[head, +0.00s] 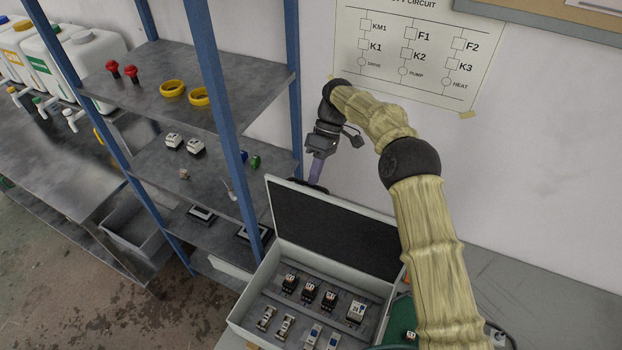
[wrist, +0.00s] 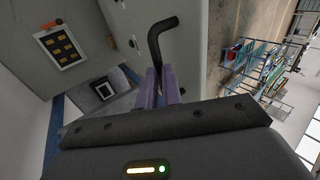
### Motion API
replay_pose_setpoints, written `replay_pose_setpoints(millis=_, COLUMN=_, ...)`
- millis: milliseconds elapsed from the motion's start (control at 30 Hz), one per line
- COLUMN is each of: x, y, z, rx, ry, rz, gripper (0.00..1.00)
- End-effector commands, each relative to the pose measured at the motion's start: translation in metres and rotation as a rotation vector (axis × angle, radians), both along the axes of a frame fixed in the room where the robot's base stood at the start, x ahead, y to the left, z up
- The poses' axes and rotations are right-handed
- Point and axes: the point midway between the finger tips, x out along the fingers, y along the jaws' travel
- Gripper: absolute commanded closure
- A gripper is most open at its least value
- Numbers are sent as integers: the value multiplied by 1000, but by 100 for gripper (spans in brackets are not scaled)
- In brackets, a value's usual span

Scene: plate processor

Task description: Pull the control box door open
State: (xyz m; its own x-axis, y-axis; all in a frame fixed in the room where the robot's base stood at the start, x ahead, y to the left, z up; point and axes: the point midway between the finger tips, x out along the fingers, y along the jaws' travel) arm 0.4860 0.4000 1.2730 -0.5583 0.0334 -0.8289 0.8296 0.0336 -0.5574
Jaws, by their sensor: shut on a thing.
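The control box (head: 240,318) is a pale grey case at the bottom middle of the head view. Its door (head: 335,235) stands raised along the far side, dark inner face toward me, so the inside is exposed. My gripper (head: 315,178) is behind the door's upper left corner, with purple fingers pointing down; the tips are partly hidden. In the wrist view my gripper (wrist: 166,80) is shut on a bent black handle (wrist: 158,40), which sticks out beside a pale panel (wrist: 187,48), apparently the door's outer face.
Inside the box are several relays (head: 309,292) and small modules. A blue-posted shelf rack (head: 222,90) stands close left of my gripper, holding red buttons (head: 131,72) and yellow rings (head: 173,88). A wall with a circuit chart (head: 412,50) is behind my arm.

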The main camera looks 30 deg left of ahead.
Motion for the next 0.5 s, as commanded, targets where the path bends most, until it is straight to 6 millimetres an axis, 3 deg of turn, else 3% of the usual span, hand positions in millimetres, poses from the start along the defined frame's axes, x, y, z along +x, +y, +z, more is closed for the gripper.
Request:
replay_pose_setpoints(millis=33, x=-1, y=-8, z=-39, rx=-51, ry=14, rz=1, gripper=100)
replay_pose_setpoints(millis=500, x=-2, y=-4, z=-40, rx=-52, ry=14, rz=13, gripper=100)
